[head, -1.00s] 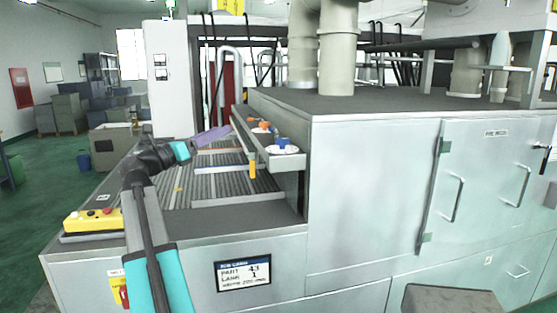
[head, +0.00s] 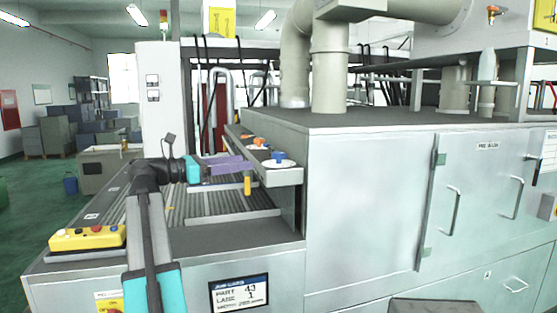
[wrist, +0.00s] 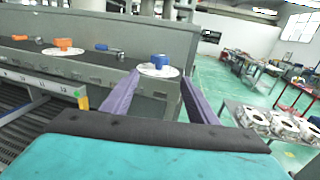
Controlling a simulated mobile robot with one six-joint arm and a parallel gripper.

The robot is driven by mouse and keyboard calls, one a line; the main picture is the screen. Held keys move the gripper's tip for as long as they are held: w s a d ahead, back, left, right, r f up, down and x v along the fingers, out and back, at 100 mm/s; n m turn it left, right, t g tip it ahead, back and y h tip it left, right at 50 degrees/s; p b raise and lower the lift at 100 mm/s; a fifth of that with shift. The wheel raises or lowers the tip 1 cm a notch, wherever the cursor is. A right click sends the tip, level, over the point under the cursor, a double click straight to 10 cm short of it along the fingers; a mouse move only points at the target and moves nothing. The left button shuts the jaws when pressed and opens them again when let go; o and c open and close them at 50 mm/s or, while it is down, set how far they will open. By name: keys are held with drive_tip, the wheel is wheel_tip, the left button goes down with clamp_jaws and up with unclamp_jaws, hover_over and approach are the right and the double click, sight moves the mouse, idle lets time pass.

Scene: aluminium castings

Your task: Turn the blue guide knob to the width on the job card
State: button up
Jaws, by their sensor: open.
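The blue guide knob (head: 279,157) stands on a white round dial at the near end of the grey rail ledge. In the wrist view the blue knob (wrist: 158,61) shows ahead, between the purple fingers. My gripper (head: 250,162) is open and empty, level, and a short way left of the knob in the head view. In the wrist view my gripper (wrist: 160,76) has its fingers spread, apart from the knob. The job card (head: 240,291) on the front panel reads part 43, lane 1; its small width line is too blurred to read surely.
An orange knob (head: 260,142) on its own dial sits farther along the ledge. A yellow pointer (head: 247,185) hangs below the ledge. The slatted conveyor (head: 195,205) lies under my arm. A large grey cabinet (head: 370,200) stands right. In the wrist view, castings (wrist: 285,125) lie on a table.

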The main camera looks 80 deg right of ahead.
sight(278, 158)
drive_tip(key=p+x, duration=0.2)
drive_tip(key=x, duration=1.1)
drive_tip(key=shift+d, duration=0.1)
